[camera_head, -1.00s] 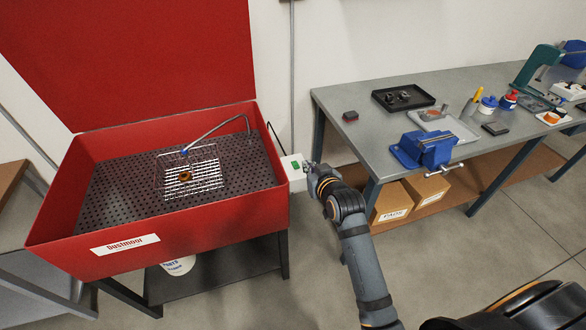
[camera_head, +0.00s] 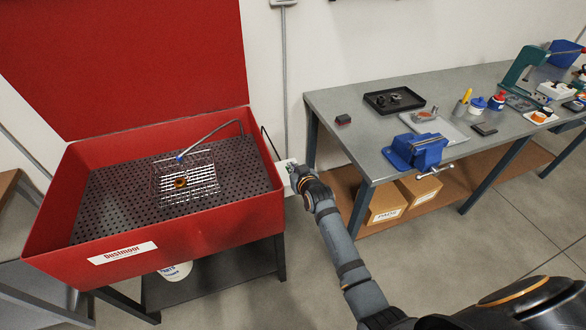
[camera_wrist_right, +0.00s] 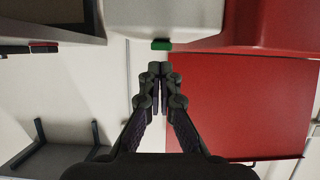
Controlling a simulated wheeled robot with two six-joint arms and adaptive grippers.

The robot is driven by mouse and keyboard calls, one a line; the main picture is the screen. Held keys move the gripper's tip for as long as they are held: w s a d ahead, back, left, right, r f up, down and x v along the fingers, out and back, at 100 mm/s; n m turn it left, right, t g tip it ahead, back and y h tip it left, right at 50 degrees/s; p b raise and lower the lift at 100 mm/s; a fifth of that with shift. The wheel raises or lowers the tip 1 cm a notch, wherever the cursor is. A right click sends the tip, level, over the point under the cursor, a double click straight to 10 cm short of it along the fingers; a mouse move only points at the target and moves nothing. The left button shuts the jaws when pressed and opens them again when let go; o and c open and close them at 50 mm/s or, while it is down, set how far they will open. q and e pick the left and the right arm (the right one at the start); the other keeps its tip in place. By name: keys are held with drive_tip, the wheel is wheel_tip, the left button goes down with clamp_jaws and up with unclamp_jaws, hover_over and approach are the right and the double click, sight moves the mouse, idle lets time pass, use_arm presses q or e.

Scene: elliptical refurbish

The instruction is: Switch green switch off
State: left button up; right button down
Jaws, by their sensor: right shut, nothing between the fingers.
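The green switch (camera_wrist_right: 161,44) sits on a white box (camera_wrist_right: 190,15) in the right wrist view. In the head view the white box (camera_head: 282,173) is at the right side of the red parts washer (camera_head: 160,232), and my gripper largely hides the switch. My right gripper (camera_head: 292,168) is at this box, shut and empty. In the right wrist view its fingertips (camera_wrist_right: 160,68) are together just below the green switch, with a small gap showing in the picture. Whether they touch it I cannot tell. My left gripper is not in view.
A grey workbench (camera_head: 350,98) stands to the right, with a blue vise (camera_head: 416,150), a black tray (camera_head: 394,101) and several small items. Cardboard boxes (camera_head: 385,203) lie on its lower shelf. A narrow gap separates the washer from the bench.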

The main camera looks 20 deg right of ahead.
drive_tip(key=shift+s+f, duration=0.15)
drive_tip(key=shift+f, duration=0.25)
